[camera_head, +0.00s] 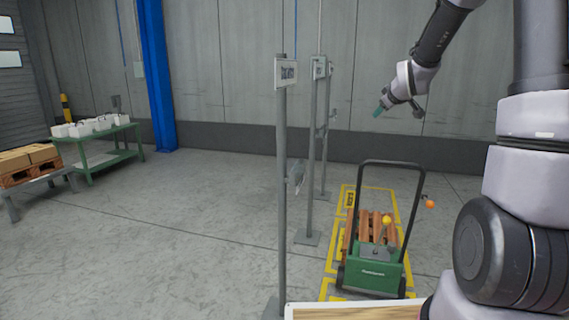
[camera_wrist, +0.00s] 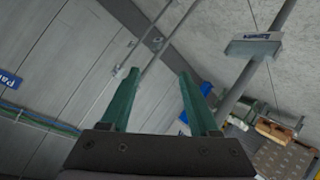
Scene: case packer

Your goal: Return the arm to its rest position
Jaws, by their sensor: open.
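My arm rises on the right side of the head view and reaches left across the top. My gripper (camera_head: 380,109) hangs in the air at the upper right, well above the floor, with its green fingertips pointing down and left. In the wrist view my gripper (camera_wrist: 160,90) shows two green fingers spread apart with nothing between them. The gripper touches nothing that I can see.
A grey signpost (camera_head: 282,190) and more posts stand left of my arm. A green cart (camera_head: 372,277) with a black handle stands within yellow floor lines. A green table (camera_head: 110,157) with white containers and a pallet (camera_head: 28,174) with boxes stand far left. The floor between is clear.

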